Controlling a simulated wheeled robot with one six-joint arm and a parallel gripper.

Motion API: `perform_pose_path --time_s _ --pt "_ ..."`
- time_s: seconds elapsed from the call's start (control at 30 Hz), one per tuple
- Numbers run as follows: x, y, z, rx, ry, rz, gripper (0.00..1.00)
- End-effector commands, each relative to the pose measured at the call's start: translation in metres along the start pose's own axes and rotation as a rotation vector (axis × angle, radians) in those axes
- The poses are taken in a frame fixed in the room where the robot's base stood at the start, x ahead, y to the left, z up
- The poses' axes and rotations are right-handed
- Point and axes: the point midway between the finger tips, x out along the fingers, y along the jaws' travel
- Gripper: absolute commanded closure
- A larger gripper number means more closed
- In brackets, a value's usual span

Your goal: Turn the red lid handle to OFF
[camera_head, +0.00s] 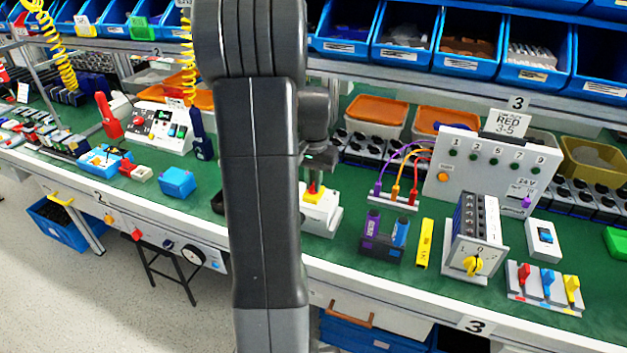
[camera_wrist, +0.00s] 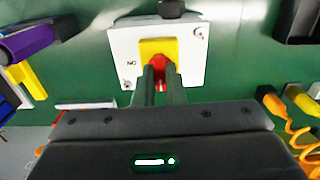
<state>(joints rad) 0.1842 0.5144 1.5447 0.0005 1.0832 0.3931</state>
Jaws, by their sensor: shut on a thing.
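The red lid handle (camera_wrist: 160,62) sits in a yellow plate (camera_wrist: 158,47) on a white box (camera_wrist: 122,48) in the wrist view. An upside-down ON label shows left of the plate; no OFF label is readable. My gripper (camera_wrist: 161,72) is shut on the red handle, with a finger on each side of it. The handle's exact angle is partly hidden by the fingers. In the head view the white box (camera_head: 318,216) stands on the green bench, with the yellow plate (camera_head: 315,196) on top and my gripper (camera_head: 316,178) over it; my arm covers its left side.
Right of the box stand a dark holder with purple and blue cylinders (camera_head: 383,238), a yellow block (camera_head: 424,243), a switch with a yellow knob (camera_head: 473,265) and a white panel (camera_head: 480,170). A blue box (camera_head: 177,182) is at left. Blue bins (camera_head: 403,40) hang above.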

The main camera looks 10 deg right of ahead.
Motion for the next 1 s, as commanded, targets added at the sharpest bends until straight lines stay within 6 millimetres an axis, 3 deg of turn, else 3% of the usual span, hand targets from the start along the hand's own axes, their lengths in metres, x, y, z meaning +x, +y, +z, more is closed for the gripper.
perform_pose_path --time_s 0.1,0.13,0.23,0.5,0.63,1.0 --pt "-0.001 0.0 -0.001 -0.001 0.003 0.0 1.0" --pt "-0.001 0.0 -0.001 0.0 0.003 0.0 0.84" --pt "-0.001 0.0 -0.001 0.0 0.003 0.0 0.67" --pt "-0.001 0.0 0.0 0.001 0.002 0.0 0.67" --pt "-0.011 0.0 -0.001 0.001 0.004 -0.001 0.67" --pt "-0.09 0.0 -0.001 0.001 0.007 -0.002 0.67"
